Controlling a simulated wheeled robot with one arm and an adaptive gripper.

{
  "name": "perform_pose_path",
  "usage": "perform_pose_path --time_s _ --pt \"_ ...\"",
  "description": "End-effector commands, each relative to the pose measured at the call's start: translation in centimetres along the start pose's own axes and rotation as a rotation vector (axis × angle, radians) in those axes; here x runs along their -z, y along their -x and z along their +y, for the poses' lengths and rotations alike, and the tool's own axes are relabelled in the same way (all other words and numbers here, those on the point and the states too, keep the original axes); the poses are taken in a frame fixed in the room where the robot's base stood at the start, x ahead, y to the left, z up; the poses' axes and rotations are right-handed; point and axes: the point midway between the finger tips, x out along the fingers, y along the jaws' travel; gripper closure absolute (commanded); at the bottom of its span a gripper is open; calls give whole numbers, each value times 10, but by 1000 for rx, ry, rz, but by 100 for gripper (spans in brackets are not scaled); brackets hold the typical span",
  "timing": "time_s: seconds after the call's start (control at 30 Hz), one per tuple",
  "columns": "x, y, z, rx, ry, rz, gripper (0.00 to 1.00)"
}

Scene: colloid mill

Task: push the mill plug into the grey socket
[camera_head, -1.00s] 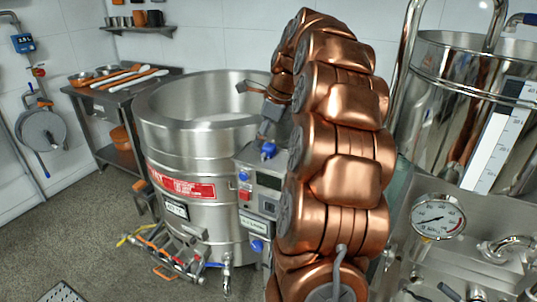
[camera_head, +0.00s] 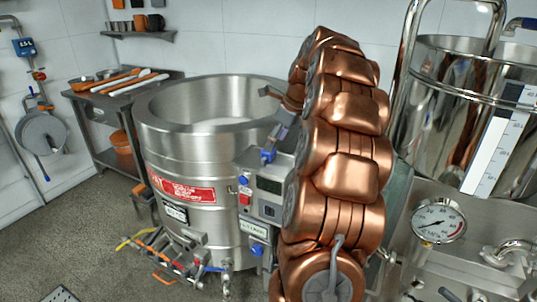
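My copper arm rises through the middle of the view and hides much of what is behind it. My gripper (camera_head: 275,140) is small and dark grey at its far end, beside the steel mill vessel and above the control box (camera_head: 268,186). A blue piece (camera_head: 267,156), possibly the mill plug, shows directly below the gripper at the top of the box. I cannot tell whether the gripper holds it, and the fingers are too small to read. A small grey fitting (camera_head: 269,210) on the box front may be the grey socket. Another blue fitting (camera_head: 257,249) is lower down.
The open round steel vessel (camera_head: 180,150) stands left of my arm, with pipes and valves (camera_head: 175,255) at its foot. A steel tank (camera_head: 440,90) and a dial gauge (camera_head: 438,221) are close on the right. A side table (camera_head: 98,100) stands at the back left.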

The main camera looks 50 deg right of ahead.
Motion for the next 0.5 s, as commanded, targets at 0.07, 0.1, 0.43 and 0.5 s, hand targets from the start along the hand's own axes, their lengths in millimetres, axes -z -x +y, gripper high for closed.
perform_pose_path --time_s 0.07,0.1,0.43,0.5 --pt "0 -2 0 1 0 -1 27" --pt "0 -2 0 2 0 -1 27" --pt "-2 -6 -1 2 1 -1 27" --pt "-4 -12 -2 1 1 -1 27"
